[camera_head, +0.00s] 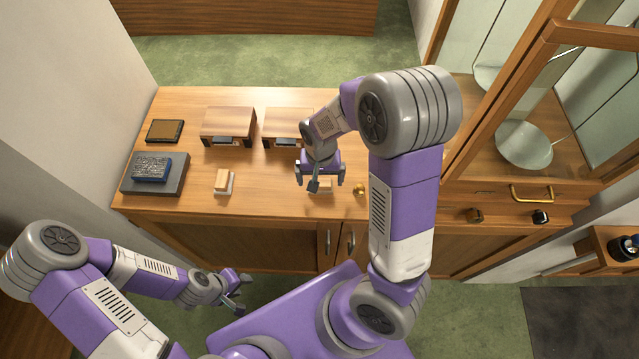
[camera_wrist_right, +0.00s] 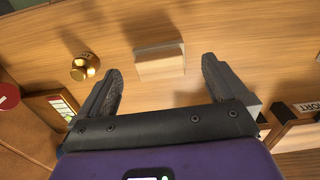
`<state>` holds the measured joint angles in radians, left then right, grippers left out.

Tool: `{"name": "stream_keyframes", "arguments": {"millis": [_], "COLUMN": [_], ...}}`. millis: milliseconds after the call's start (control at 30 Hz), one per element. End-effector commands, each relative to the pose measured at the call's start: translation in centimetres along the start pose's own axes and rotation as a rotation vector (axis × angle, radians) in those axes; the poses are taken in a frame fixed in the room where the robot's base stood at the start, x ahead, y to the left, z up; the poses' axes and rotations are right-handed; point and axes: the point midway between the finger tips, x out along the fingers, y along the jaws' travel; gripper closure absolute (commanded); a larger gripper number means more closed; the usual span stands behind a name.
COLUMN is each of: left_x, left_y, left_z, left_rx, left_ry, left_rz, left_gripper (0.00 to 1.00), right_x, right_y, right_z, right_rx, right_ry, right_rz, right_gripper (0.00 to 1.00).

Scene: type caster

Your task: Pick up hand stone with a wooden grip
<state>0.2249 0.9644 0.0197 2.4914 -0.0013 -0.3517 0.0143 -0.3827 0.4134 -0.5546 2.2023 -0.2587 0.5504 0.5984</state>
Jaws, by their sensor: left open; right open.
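Two blocks with wooden tops on pale slabs stand on the wooden counter (camera_head: 270,196); either could be the hand stone. One wooden-topped block (camera_head: 224,182) is at the left front, clear of both grippers. The other wooden-topped block (camera_head: 322,187) is partly hidden under my right gripper (camera_head: 319,179). In the right wrist view this block (camera_wrist_right: 160,62) shows just ahead of and between the open fingers, with its pale underside edge visible. My right gripper is open and empty. My left gripper (camera_head: 239,291) is open and empty, low in front of the counter.
A brass knob-like piece (camera_head: 360,189) stands right of the nearer block. Two small wooden stands (camera_head: 228,124) (camera_head: 284,125) are behind. A dark slab (camera_head: 155,186) with a blue-edged block (camera_head: 152,168) and a framed tray (camera_head: 165,131) lie left. A glass-doored cabinet (camera_head: 510,190) bounds the right.

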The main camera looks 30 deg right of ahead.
Motion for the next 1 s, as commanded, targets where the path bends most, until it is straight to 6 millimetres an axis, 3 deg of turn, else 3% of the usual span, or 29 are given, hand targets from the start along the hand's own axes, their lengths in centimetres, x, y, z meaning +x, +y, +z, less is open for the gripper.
{"name": "stream_keyframes", "arguments": {"millis": [200, 500, 900, 1000], "left_x": [0.9, 0.9, 0.9, 0.9], "left_y": [-0.3, -0.3, -0.3, -0.3], "left_z": [-0.1, -0.1, -0.1, -0.1], "left_rx": [0.0, 0.0, 0.0, 0.0], "left_ry": [0.001, 0.001, 0.001, 0.001], "left_rz": [0.0, 0.0, 0.0, 0.0], "left_gripper": [0.57, 0.57, 0.57, 0.57], "right_x": [3.4, 3.7, 3.7, 3.7], "right_y": [0.2, 0.1, 0.1, 0.1], "right_z": [0.2, 0.1, 0.1, 0.1], "right_rx": [-0.001, -0.001, -0.002, -0.002], "right_ry": [-0.003, 0.0, 0.0, 0.0], "right_rz": [0.002, -0.001, -0.001, -0.001], "right_gripper": [0.0, 0.0, 0.6, 0.6]}}
